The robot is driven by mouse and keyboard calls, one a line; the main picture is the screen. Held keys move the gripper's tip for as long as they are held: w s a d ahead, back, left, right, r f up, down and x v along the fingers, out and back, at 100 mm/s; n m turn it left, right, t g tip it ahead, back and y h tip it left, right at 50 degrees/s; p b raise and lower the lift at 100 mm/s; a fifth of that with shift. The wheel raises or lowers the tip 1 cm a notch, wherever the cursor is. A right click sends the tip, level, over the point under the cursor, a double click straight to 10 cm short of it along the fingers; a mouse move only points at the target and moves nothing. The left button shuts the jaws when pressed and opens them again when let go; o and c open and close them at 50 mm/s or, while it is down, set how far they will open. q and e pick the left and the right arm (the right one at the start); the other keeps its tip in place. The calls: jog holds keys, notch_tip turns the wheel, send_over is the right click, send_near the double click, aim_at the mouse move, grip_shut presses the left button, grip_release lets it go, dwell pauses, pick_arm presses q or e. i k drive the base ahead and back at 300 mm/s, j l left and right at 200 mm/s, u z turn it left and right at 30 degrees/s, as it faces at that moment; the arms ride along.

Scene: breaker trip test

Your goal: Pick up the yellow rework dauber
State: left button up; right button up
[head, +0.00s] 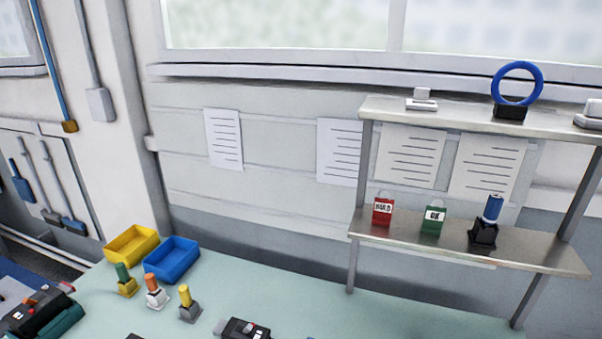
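On the pale green table, three daubers stand upright in a row of small holders at the lower left. The yellow dauber (185,295) is the rightmost, in a grey holder (190,313). An orange dauber (152,283) stands in a white holder to its left. A green dauber (122,272) stands in a yellow holder farther left. Neither of my grippers shows in the head view.
A yellow bin (131,246) and a blue bin (172,259) sit behind the daubers. A dark breaker-like device (245,330) lies to the right, another (38,315) at the lower left. A metal shelf (540,257) stands at the right. The table's right part looks clear.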

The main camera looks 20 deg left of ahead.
aim_at(186, 295)
jog(key=u, duration=1.35)
jog(key=z, duration=2.55)
jog(key=u, duration=2.55)
